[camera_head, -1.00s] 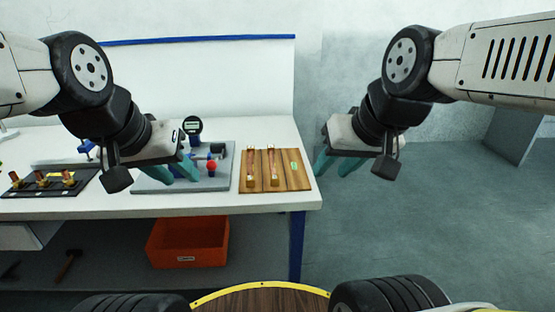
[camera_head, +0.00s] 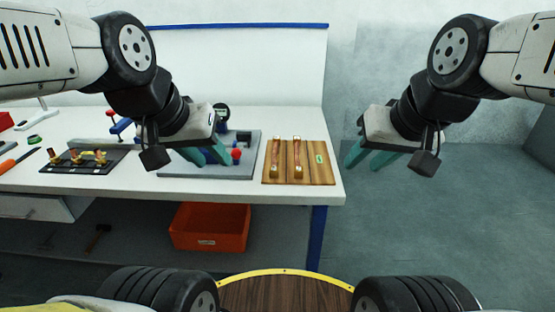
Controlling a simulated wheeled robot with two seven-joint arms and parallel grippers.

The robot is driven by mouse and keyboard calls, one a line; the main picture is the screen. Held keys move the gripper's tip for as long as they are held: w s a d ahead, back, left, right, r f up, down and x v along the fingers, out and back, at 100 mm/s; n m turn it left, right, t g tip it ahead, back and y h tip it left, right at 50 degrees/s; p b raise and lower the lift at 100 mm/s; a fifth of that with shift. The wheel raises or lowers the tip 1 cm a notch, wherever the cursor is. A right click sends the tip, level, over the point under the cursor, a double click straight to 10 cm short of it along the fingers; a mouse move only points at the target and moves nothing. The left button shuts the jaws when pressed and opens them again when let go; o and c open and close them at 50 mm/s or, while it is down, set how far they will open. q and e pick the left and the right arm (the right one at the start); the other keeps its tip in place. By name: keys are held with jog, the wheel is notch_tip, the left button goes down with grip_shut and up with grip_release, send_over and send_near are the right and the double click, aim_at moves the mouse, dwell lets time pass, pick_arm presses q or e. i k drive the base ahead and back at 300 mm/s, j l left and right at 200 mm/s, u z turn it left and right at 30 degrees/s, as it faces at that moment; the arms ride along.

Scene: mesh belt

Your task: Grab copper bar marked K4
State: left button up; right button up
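Two slim copper bars lie lengthwise on a wooden board (camera_head: 309,177) at the table's right end, a left one (camera_head: 276,155) and a right one (camera_head: 298,155). Both have brass-coloured ends. No K4 marking is legible on either. My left gripper (camera_head: 206,154) has its teal fingers apart and empty. It appears in front of the grey fixture plate, left of the board. My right gripper (camera_head: 370,159) is also open and empty, right of the board and beyond the table's right edge in the picture.
The white table (camera_head: 120,188) carries a grey plate (camera_head: 208,174) with a gauge and a red knob, and a black tray (camera_head: 65,166) with brass parts. A small green item (camera_head: 320,158) lies on the board. An orange bin (camera_head: 209,229) sits below. Floor at right is clear.

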aim_at(298, 171)
jog(key=j+z, duration=0.15)
jog(key=z, duration=1.4)
jog(key=k+j, duration=0.2)
jog(key=j, duration=0.2)
jog(key=k+j+z, duration=0.1)
jog(key=j, duration=0.3)
jog(key=k+j, duration=0.35)
jog(key=k+j+z, duration=0.1)
jog(key=j, duration=0.35)
jog(key=k, duration=0.1)
